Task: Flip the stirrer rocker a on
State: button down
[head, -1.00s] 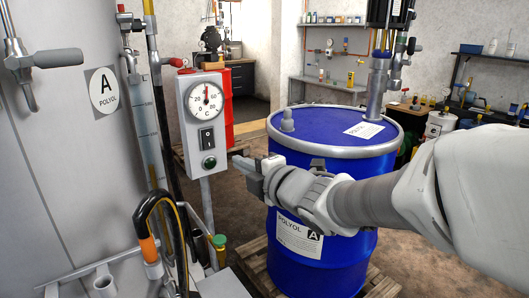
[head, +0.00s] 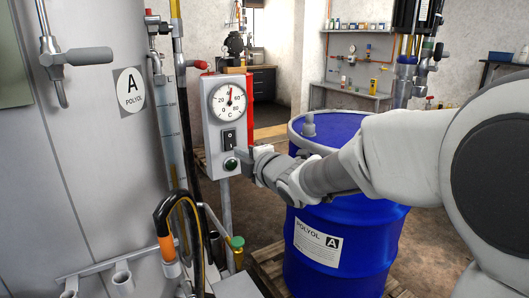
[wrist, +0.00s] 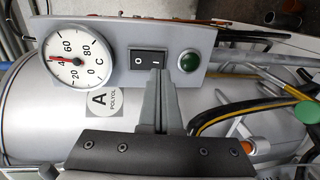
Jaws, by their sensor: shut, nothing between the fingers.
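The stirrer rocker (head: 230,139) is a black switch on the grey control box (head: 211,127), between the dial and a green round lamp (head: 230,164). In the wrist view the rocker (wrist: 148,62) shows O on the left and I on the right. Which side is pressed in is unclear. My gripper (head: 241,156) is shut and empty, at the box's right side in the head view. In the wrist view its fingertips (wrist: 158,74) overlap the rocker's lower edge near the I side. I cannot tell whether they touch it.
The dial (head: 228,101) sits above the rocker. A blue drum (head: 345,232) stands on a pallet to the right, below my arm. A grey tank (head: 105,180) labelled A POLYOL is at the left. A black-and-orange hose handle (head: 166,225) stands in front, below the box.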

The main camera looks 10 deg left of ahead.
aim_at(231, 148)
jog(key=shift+x, duration=1.6)
jog(key=shift+w+f+b, duration=0.1)
jog(key=shift+f+b, duration=0.2)
jog(key=shift+b, duration=0.85)
jog(key=shift+a+r, duration=0.1)
jog(key=shift+r, duration=0.15)
